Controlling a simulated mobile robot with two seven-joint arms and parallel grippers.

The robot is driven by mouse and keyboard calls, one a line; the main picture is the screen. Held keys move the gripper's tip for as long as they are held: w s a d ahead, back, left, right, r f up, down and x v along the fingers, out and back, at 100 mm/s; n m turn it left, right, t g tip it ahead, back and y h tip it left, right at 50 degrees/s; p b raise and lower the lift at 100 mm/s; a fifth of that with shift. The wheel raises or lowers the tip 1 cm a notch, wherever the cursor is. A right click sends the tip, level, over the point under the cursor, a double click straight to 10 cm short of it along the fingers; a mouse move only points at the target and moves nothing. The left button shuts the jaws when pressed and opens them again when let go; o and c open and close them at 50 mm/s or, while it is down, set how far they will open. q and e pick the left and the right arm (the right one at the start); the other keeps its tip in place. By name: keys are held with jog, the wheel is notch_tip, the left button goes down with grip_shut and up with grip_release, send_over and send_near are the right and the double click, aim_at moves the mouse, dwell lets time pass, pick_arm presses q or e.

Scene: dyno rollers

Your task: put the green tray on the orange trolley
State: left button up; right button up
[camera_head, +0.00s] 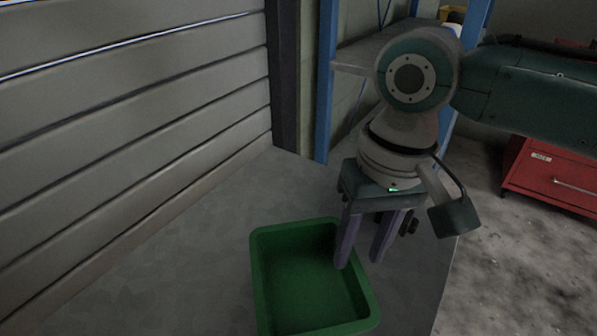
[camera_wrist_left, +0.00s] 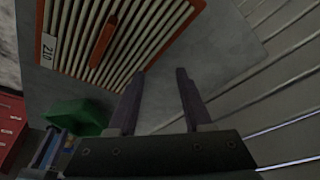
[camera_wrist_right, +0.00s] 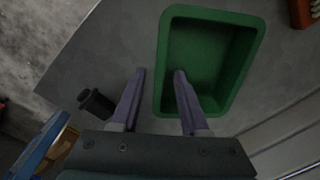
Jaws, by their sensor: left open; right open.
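The green tray (camera_head: 262,275) sits on the grey surface at the bottom centre of the head view, and it looks empty. My right gripper (camera_head: 360,262) is open at its right rim. In the right wrist view the tray (camera_wrist_right: 249,62) has one finger of the gripper (camera_wrist_right: 160,72) over its inside and the other outside; contact cannot be told. My left gripper (camera_wrist_left: 160,72) is open and empty. Beyond it is an orange-framed slatted thing (camera_wrist_left: 104,42) with an orange handle, likely the orange trolley. A green thing (camera_wrist_left: 78,115), likely the tray, shows there too.
A slatted grey wall (camera_head: 130,110) runs along the left. A blue-posted shelf (camera_head: 327,85) stands behind, and a red cabinet (camera_head: 550,176) is at the right. A small black cylinder (camera_wrist_right: 96,103) stands near the tray. The surface left of the tray is clear.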

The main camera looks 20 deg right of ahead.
notch_tip(320, 180, up, 8)
jog(key=p, duration=0.1)
jog(key=s+a+f+n+t+y, duration=0.2)
jog(key=s+a+f+n, duration=0.15)
jog(key=s+a, duration=0.35)
jog(key=s+d+t+h, duration=0.1)
jog(key=s+d+h, duration=0.1)
jog(key=s+d, duration=0.7)
jog(key=shift+r+h, duration=0.15)
jog(key=shift+h, duration=0.25)
jog(key=shift+s, duration=0.1)
